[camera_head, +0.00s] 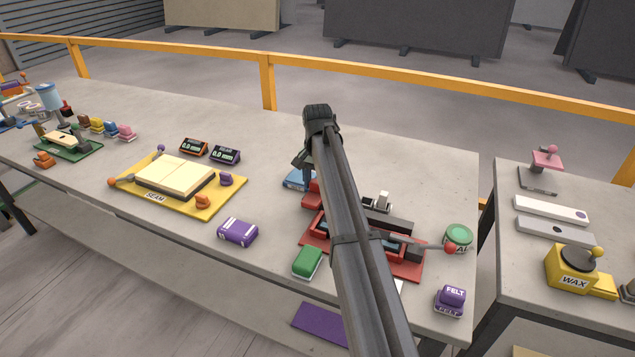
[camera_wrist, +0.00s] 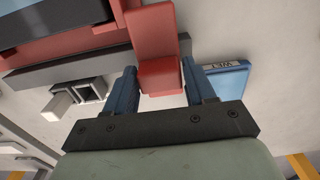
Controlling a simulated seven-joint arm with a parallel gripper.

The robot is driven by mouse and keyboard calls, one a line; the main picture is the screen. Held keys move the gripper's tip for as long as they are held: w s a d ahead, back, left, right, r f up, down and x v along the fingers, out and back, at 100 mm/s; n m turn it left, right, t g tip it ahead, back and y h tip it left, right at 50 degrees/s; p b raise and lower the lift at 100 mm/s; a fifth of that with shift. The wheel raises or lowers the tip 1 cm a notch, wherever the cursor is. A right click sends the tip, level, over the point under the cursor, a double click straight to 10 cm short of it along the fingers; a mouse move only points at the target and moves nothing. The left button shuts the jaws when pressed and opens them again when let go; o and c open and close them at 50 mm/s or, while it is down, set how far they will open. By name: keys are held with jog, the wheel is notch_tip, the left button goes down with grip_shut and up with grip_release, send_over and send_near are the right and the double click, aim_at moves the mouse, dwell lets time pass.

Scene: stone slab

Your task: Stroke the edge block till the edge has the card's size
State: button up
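A red block (camera_wrist: 160,78) with a taller red part behind it stands between my gripper's two blue fingers in the wrist view. My gripper (camera_wrist: 161,75) has one finger close on each side of it; whether they press on it I cannot tell. In the head view my gripper (camera_head: 304,162) is beside the red block (camera_head: 312,197), at the left end of a red-based fixture (camera_head: 412,268). My arm hides much of the fixture. A round green tin (camera_head: 458,237) and a rod with a red knob (camera_head: 450,248) are at its right. I cannot identify the card with certainty.
A blue pad (camera_wrist: 232,80) lies right of my fingers in the wrist view. A green block (camera_head: 307,262), a purple block (camera_head: 238,232) and a FELT block (camera_head: 450,300) lie near the front edge. A yellow SEAM board (camera_head: 235,200) is left; a second table (camera_head: 520,285) is right.

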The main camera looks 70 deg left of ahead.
grip_shut()
jog(key=w+d, duration=1)
jog(key=shift+w+d, duration=0.2)
jog(key=shift+o, duration=1.9)
grip_release()
notch_tip(320, 180, up, 14)
jog(key=shift+f, duration=0.1)
